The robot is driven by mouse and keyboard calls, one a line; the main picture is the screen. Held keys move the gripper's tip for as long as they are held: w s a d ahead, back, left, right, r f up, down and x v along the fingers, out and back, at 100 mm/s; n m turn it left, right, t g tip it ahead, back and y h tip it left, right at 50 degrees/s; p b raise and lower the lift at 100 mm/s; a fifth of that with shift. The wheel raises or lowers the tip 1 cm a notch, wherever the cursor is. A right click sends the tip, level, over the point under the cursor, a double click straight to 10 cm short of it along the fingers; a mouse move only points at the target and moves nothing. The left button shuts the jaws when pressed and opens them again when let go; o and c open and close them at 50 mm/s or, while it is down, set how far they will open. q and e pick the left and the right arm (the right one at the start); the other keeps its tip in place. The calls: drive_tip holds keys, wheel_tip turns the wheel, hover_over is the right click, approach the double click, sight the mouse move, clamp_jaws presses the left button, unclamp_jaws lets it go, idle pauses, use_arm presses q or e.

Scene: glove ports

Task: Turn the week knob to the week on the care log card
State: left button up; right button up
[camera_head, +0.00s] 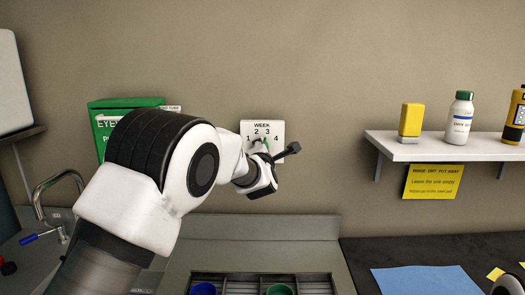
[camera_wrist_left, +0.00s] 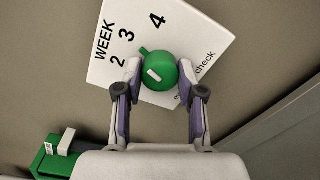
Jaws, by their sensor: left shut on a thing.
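The week dial plate (camera_head: 276,132) is a white square on the back wall, marked WEEK with numbers; 2, 3 and 4 are readable. It also shows in the left wrist view (camera_wrist_left: 205,40). The round green week knob (camera_wrist_left: 160,72) is on this plate, with a small green pointer and a white mark on its face. The pointer is turned roughly toward the 3. My left gripper (camera_wrist_left: 159,82) is shut on the knob, one finger on each side. In the head view this gripper (camera_head: 268,163) covers the plate's lower part. I see no care log card.
A green eyewash box (camera_head: 126,104) is on the wall, partly behind my left arm. A blue mat (camera_head: 425,281) lies on the counter. A sink tap (camera_head: 40,195) is at left.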

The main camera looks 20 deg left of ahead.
use_arm(q)
drive_tip(key=shift+r, duration=0.15)
drive_tip(key=o, duration=1.1)
drive_tip(key=shift+o, duration=0.2)
drive_tip(key=shift+w+a, duration=0.1)
drive_tip(key=shift+w, duration=0.05)
drive_tip(key=v, duration=1.2)
drive_tip(key=shift+f, duration=0.2)
